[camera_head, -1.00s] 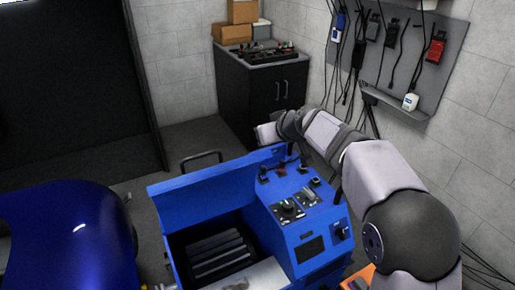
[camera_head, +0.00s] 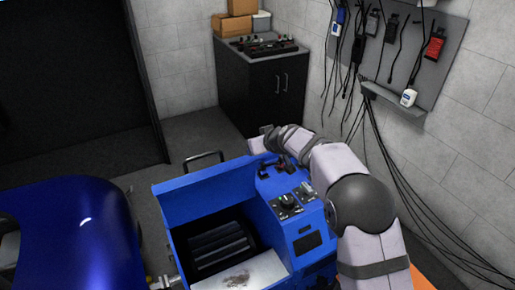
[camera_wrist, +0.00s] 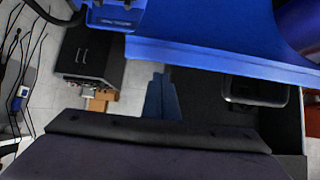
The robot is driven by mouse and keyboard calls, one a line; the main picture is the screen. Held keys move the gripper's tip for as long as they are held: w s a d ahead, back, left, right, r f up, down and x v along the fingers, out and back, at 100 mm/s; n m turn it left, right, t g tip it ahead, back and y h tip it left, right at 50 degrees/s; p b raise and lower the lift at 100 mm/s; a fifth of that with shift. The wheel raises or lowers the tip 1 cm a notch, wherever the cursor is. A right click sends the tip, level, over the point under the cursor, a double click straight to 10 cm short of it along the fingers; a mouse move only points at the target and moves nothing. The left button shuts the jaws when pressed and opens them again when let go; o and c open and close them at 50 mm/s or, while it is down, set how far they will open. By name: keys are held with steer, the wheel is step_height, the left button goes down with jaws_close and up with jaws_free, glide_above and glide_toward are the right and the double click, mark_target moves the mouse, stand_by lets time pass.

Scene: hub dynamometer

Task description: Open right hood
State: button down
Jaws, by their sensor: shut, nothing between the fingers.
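The blue dynamometer (camera_head: 290,222) stands in the middle of the head view, with a dark bay of ribbed rollers (camera_head: 222,245) uncovered at its left. A blue hood panel (camera_head: 205,191) stands raised along the far side of that bay. Its long edge also shows in the wrist view (camera_wrist: 215,60). In the head view my gripper (camera_head: 256,145) is at the machine's far side, near the panel's right end, its fingers hard to make out. In the wrist view my gripper (camera_wrist: 160,82) is shut and empty, just short of the blue edge. Contact cannot be told.
A control panel with knobs (camera_head: 288,202) lies right of the bay. A dark cabinet (camera_head: 262,90) stands behind. A blue car (camera_head: 70,235) is at the left. Hanging cables (camera_head: 400,175) run down the right wall. Floor behind the machine is bare.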

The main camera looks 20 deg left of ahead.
steer(key=shift+s+d+f+b, duration=0.3)
steer(key=shift+s+d+f, duration=0.25)
steer(key=shift+s, duration=0.05)
steer(key=s+d+f+b, duration=0.3)
steer(key=s+d+b, duration=0.2)
steer(key=b, duration=0.7)
steer(key=shift+d+f, duration=0.15)
steer(key=shift+f, duration=0.05)
steer(key=shift+s, duration=0.1)
steer(key=shift+r, duration=0.15)
